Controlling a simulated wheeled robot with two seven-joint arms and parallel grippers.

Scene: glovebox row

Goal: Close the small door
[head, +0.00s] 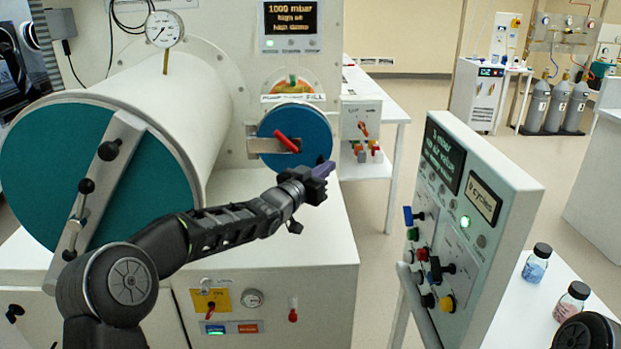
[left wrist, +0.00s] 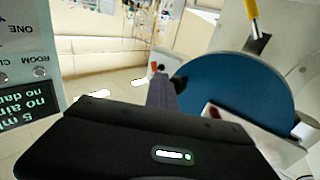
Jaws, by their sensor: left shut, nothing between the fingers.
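The small door is a blue round disc (head: 293,135) with a red handle (head: 287,142), on the front of the white glovebox. In the left wrist view the blue disc (left wrist: 240,88) fills the right side, with a grey bracket at its top. I cannot tell whether the door sits flush or stands slightly ajar. My left gripper (head: 325,170) is shut and empty, just below and right of the disc's lower edge. Its fingers (left wrist: 162,90) also show in the left wrist view, overlapping the disc's left edge; contact is unclear. My right gripper is out of view.
A large cylinder with a teal door (head: 60,180) stands at the left. A tilted control panel (head: 470,215) stands to the right of my left arm. Two small bottles (head: 537,262) stand on a white table. Open floor lies between glovebox and panel.

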